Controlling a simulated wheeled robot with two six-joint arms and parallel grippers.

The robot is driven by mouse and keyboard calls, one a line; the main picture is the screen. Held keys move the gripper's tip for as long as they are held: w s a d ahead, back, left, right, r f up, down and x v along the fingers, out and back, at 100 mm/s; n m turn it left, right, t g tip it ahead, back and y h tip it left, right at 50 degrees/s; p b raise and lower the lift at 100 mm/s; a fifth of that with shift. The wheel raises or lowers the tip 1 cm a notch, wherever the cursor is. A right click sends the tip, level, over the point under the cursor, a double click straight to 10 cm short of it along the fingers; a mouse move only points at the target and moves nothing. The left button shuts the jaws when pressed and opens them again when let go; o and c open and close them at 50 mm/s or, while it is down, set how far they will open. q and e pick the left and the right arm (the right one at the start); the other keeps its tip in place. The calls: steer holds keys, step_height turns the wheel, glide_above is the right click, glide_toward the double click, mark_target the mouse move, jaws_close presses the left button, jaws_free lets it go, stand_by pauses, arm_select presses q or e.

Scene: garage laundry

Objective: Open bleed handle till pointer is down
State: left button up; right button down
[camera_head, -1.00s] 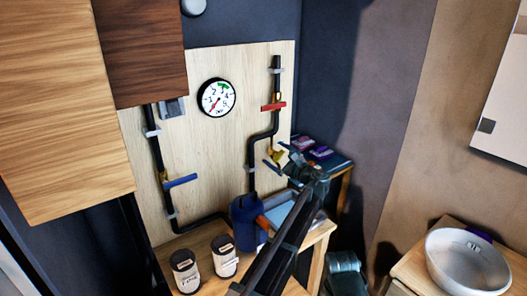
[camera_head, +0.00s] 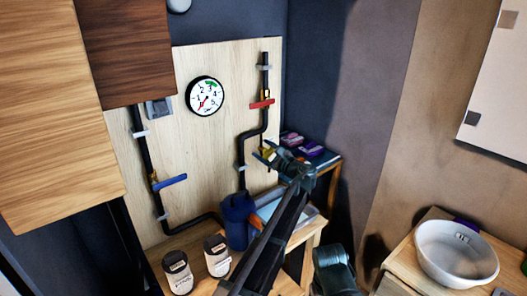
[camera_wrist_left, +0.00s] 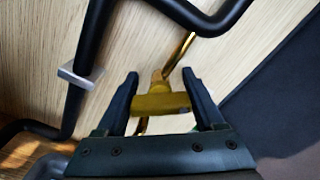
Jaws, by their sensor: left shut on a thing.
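The yellow bleed handle (camera_wrist_left: 160,103) is a small crossbar on a thin brass stem, low on the right pipe of the wooden panel. My left gripper (camera_wrist_left: 162,100) has its two fingers on either side of the crossbar and is shut on it. In the head view, my left gripper (camera_head: 267,153) is at this valve and mostly hides the handle. The round white gauge (camera_head: 205,96) hangs on the panel; its red pointer points down and to the left, near the low numbers. My right gripper is not recognisable in these views.
A red lever (camera_head: 262,104) sits above on the right pipe and a blue lever (camera_head: 170,183) on the left pipe. A blue container (camera_head: 237,222) and two labelled jars (camera_head: 178,272) (camera_head: 217,256) stand below. A white basin (camera_head: 456,253) is at the right.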

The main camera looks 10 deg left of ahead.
arm_select(q)
steer(key=shift+n, duration=1.4)
steer(key=o, duration=1.4)
steer(key=shift+s, duration=0.15)
